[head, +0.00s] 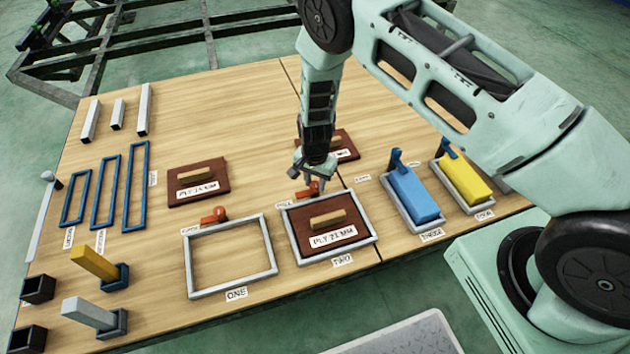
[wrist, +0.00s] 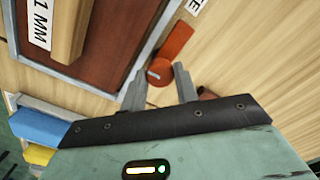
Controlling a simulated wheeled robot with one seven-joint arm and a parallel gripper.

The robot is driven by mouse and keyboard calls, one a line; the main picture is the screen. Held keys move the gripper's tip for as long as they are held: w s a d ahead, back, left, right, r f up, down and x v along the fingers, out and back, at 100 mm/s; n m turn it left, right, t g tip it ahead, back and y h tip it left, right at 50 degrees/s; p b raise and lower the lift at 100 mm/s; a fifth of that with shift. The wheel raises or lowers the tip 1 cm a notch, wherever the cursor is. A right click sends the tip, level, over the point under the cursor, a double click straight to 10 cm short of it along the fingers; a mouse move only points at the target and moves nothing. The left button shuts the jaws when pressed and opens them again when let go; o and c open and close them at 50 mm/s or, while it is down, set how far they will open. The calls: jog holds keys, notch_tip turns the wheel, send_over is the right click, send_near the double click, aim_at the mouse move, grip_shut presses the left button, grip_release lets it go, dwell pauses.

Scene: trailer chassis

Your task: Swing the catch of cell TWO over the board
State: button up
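Cell TWO's grey frame (head: 372,234) holds a dark brown board (head: 300,235) with a wooden handle and a "PLY 21 MM" label. The orange-red catch (head: 307,191) is at the frame's back edge. My gripper (head: 314,182) is low over the catch. In the wrist view its fingers (wrist: 160,86) are apart, one on each side of the pivot end; contact cannot be told.
Empty frame ONE (head: 272,262) with its own orange catch (head: 213,216) is to the left. Another brown board (head: 345,144) lies just behind my gripper. A blue block (head: 413,195) and a yellow block (head: 464,180) sit in frames to the right.

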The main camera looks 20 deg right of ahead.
aim_at(315, 184)
jog(key=shift+n, duration=0.4)
jog(key=n, duration=0.3)
jog(key=shift+n, duration=0.3)
jog(key=n, duration=0.4)
jog(key=shift+n, duration=0.3)
jog(key=n, duration=0.4)
jog(key=shift+n, duration=0.3)
jog(key=n, duration=0.4)
jog(key=shift+n, duration=0.3)
jog(key=o, duration=1)
notch_tip(315, 184, up, 17)
jog(key=shift+r+p, duration=0.2)
jog(key=shift+p, duration=0.75)
